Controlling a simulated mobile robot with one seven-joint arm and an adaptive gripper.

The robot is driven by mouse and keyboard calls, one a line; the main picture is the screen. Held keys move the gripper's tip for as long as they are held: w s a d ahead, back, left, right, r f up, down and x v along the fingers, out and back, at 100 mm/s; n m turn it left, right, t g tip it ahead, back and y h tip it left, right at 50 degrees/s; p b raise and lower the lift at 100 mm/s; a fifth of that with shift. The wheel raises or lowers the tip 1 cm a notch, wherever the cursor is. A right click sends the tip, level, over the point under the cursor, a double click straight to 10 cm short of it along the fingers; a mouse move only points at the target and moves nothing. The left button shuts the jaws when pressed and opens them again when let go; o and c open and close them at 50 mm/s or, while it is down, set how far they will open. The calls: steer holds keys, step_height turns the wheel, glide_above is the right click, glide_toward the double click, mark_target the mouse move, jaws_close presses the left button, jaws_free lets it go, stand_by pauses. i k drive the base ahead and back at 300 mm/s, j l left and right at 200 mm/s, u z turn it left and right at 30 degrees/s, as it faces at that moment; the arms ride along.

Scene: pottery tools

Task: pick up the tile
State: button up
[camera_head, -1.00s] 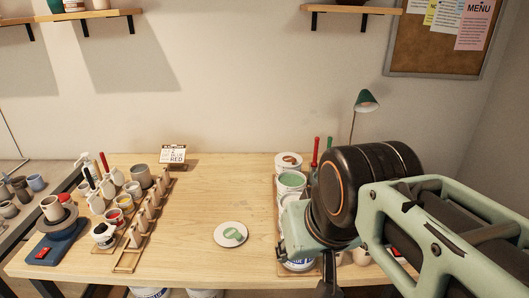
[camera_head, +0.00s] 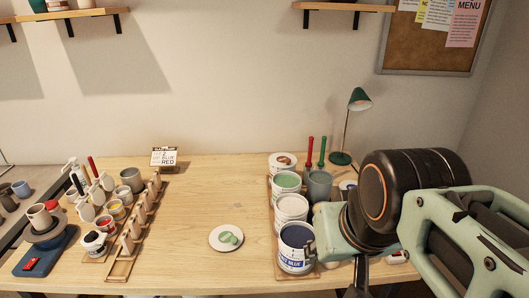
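A small pale green piece (camera_head: 229,238) lies on a round white plate (camera_head: 214,241) near the front middle of the wooden table. It may be the tile; no other thing here clearly looks like one.
Paint cans, including a blue one (camera_head: 297,248), stand on a board left of my arm, between it and the plate. A green lamp (camera_head: 359,99) stands behind. The table (camera_head: 215,195) around the plate is clear.

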mark_target(153, 191)
steer(key=i+j, duration=0.1)
steer(key=j, duration=0.3)
steer(key=i+j, duration=0.1)
steer(key=j, duration=0.3)
steer(key=i+j, duration=0.1)
steer(key=j, duration=0.25)
steer(key=i+j, duration=0.15)
steer(key=j, duration=0.25)
steer(key=i+j, duration=0.1)
steer(key=j, duration=0.3)
